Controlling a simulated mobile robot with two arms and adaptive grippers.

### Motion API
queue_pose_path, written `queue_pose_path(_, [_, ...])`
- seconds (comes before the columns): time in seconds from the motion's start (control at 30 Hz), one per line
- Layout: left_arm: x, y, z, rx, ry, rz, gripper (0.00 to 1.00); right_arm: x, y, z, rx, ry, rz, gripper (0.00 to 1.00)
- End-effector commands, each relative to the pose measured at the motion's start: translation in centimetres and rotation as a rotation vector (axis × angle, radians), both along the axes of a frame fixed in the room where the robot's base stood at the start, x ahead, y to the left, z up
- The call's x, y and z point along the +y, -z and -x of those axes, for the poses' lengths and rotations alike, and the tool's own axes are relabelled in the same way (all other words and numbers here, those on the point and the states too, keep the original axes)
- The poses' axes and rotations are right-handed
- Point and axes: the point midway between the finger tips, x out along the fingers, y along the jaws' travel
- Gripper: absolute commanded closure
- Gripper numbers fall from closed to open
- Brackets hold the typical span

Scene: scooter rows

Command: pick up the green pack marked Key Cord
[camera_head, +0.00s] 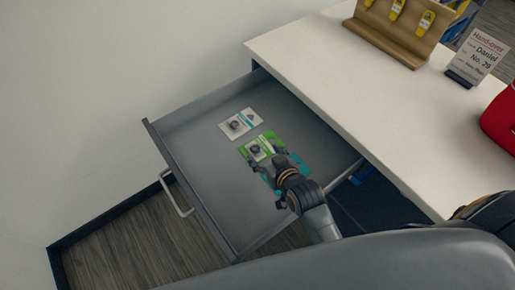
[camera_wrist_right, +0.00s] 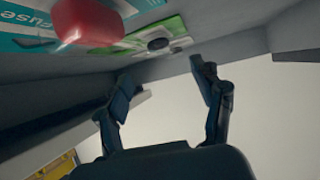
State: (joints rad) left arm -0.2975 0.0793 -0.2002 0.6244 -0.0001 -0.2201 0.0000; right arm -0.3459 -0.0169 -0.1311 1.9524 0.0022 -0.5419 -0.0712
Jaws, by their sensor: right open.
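The green pack (camera_head: 271,137) lies flat in the open grey drawer (camera_head: 182,172), between a white-and-teal pack (camera_head: 240,123) and a teal pack (camera_head: 300,160). In the right wrist view the green pack (camera_wrist_right: 176,27) shows a dark round item; I cannot read its label. My right gripper (camera_head: 265,158) is open and empty, over the near edge of the green pack and over the teal pack, hiding parts of both. In the right wrist view its fingers (camera_wrist_right: 165,72) are spread, apart from the green pack. My left gripper is not in view.
The teal pack marked "Fuse" (camera_wrist_right: 30,22) carries a red item (camera_wrist_right: 88,22). Drawer walls close in around the packs, and the white counter (camera_head: 400,125) overhangs on the right. The drawer floor toward its handle (camera_head: 176,198) is bare.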

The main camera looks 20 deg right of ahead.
Motion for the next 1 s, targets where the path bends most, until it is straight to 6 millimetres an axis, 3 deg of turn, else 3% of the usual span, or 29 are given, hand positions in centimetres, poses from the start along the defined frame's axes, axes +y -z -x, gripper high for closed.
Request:
queue_pose_path(0.4, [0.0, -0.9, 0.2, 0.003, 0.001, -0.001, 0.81, 1.0, 2.3, -4.4, -0.001, 0.0, -0.001, 0.33])
queue_pose_path(0.77, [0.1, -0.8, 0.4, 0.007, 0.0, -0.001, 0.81, 1.1, 2.8, -5.1, -0.001, 0.0, -0.001, 0.33])
queue_pose_path(1.0, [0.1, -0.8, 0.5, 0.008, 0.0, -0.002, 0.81, 1.0, 2.8, -5.1, 0.0, 0.0, 0.0, 0.82])
